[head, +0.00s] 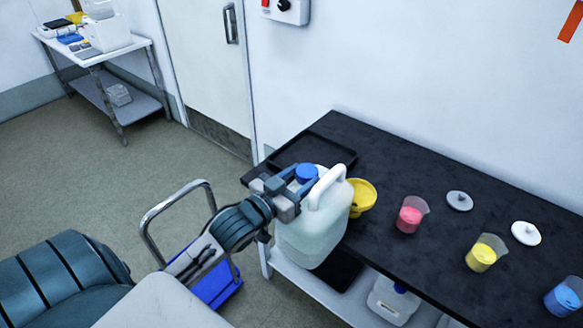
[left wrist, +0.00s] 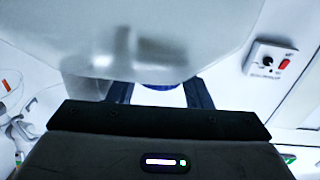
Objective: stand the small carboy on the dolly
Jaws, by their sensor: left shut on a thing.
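The carboy (head: 313,237) is a translucent white jug with a white handle and a blue cap (head: 306,172). My left gripper (head: 302,185) is shut on it at the neck, just under the cap. The carboy looks upright at the front edge of the dark bench; I cannot tell whether its base touches anything. In the left wrist view its pale body (left wrist: 150,40) fills the top, with the cap between the fingers (left wrist: 158,90). The dolly (head: 218,288) is blue with a chrome handle, on the floor to the left, partly hidden by my arm. My right gripper is out of view.
The black bench (head: 400,170) holds a dark tray (head: 290,150), a yellow funnel-like vessel (head: 364,195), beakers of pink (head: 410,216), yellow (head: 482,256) and blue, and white lids. Another carboy (head: 393,302) sits on the shelf below. Open floor lies left, towards a white cart (head: 95,50).

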